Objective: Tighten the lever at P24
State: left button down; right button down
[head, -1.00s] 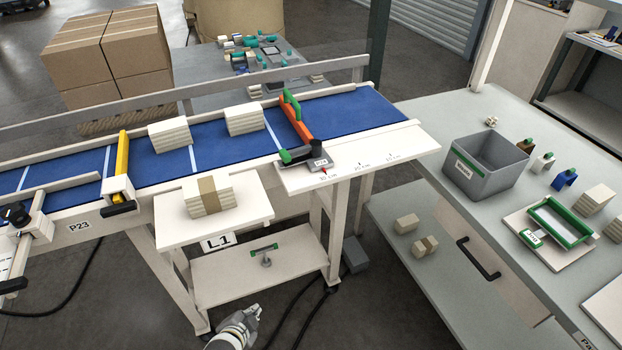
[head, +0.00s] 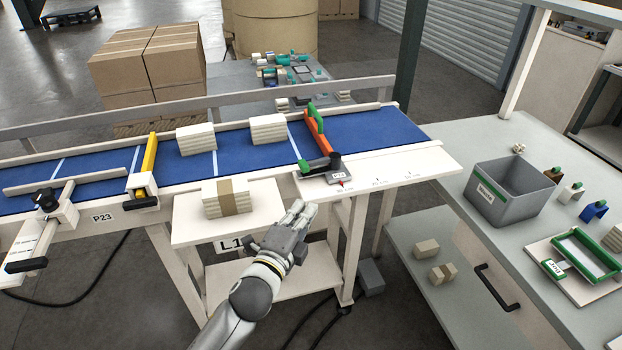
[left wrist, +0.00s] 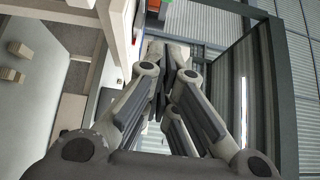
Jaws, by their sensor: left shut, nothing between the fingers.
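The orange stop arm (head: 320,138) with a green handle lies across the right end of the blue belt. At its near end is a dark lever (head: 316,165) on a grey block with a small tag (head: 338,177), too small to read for certain. My right gripper is not in view.
A banded stack (head: 226,199) rests on the shelf left of my gripper. Two stacks lie on the belt (head: 250,160). A yellow stop (head: 149,157) stands near the P23 label (head: 103,217). A grey bin (head: 505,195) stands on the right bench.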

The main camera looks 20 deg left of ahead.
aim_at(309, 168)
pick_arm(q)
jog(key=w+p, duration=0.1)
jog(key=w, duration=0.2)
jog(key=w+p, duration=0.1)
jog(key=w, duration=0.2)
jog(key=w+a+p, duration=0.1)
jog(key=w, duration=0.3)
jog(key=shift+w+a+r, duration=0.1)
jog(key=shift+w+a, duration=0.35)
jog(key=shift+w+a, duration=0.45)
jog(key=shift+a, duration=0.45)
jog(key=shift+r, duration=0.1)
